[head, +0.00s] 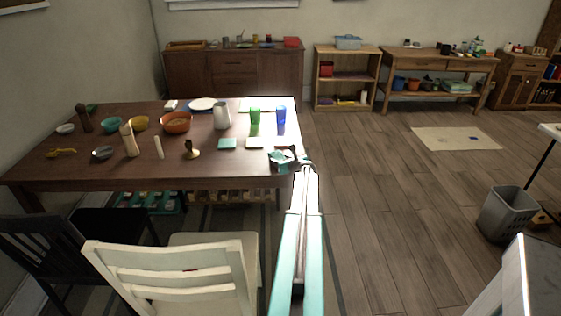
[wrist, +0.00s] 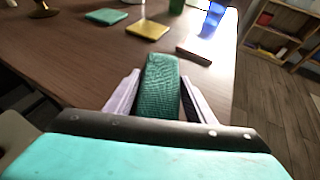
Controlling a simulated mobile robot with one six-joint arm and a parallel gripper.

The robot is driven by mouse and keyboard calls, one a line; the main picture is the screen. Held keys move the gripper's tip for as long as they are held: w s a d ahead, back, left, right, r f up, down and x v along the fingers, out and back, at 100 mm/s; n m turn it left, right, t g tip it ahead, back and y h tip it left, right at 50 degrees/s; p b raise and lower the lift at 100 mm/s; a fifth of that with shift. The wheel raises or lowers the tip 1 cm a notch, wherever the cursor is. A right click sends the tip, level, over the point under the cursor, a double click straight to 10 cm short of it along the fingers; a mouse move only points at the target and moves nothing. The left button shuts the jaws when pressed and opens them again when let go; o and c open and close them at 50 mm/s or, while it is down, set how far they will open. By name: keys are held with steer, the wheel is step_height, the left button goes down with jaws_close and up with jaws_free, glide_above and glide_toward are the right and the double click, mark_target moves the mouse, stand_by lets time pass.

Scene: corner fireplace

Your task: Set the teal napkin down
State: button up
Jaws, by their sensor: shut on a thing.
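The teal napkin (wrist: 162,85) is a dark teal folded cloth held between the two pale fingers of my gripper (wrist: 156,100) in the wrist view. Its far end points away over the brown table (wrist: 85,65). In the head view my gripper (head: 284,159) is at the table's near right corner, with the teal napkin (head: 279,161) showing small at it. I cannot tell whether the napkin touches the tabletop. A flat lighter teal square (head: 227,143) and a yellowish square (wrist: 147,30) lie on the table beyond the napkin.
Green (head: 255,117) and blue (head: 281,119) glasses stand behind. A brass candlestick (head: 190,150) stands to the left. A cream chair (head: 170,270) is at the near side. Bare tabletop lies left of the napkin.

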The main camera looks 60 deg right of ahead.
steer(key=shift+f, duration=0.1)
steer(key=o, duration=1)
steer(key=shift+s+a, duration=0.1)
steer(key=shift+r+b+v, duration=0.2)
steer(key=shift+b+v, duration=0.5)
steer(key=shift+v, duration=5.2)
